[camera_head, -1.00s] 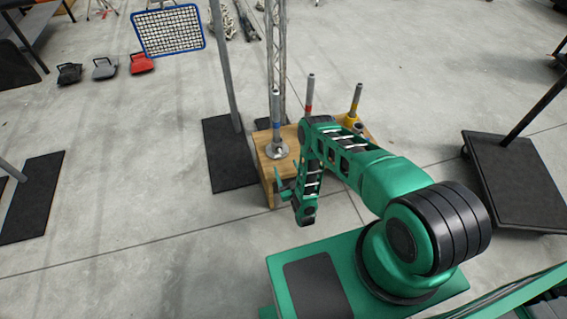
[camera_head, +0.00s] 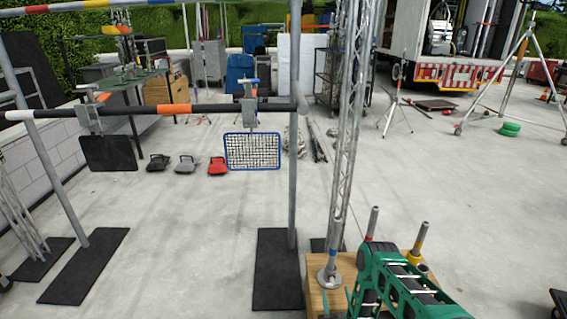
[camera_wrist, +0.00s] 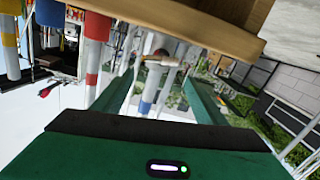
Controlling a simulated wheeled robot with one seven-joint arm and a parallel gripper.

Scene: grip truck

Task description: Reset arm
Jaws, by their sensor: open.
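My gripper (camera_wrist: 163,70) is open, with one green finger at each side of the wrist view. A grey pole with a blue band (camera_wrist: 148,95) shows between the fingers in that picture; I cannot tell how far beyond them it is. In the head view my green arm fills the lower right, in front of a wooden box (camera_head: 314,298), and the fingertips are hard to make out. The box edge also shows at the top of the wrist view (camera_wrist: 195,14).
On the box stand a grey post with a round base (camera_head: 330,272), a second grey post (camera_head: 372,222) and a post with a yellow collar (camera_head: 418,245). A lattice tower (camera_head: 350,130) and a pole on a black base plate (camera_head: 278,272) stand close by.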

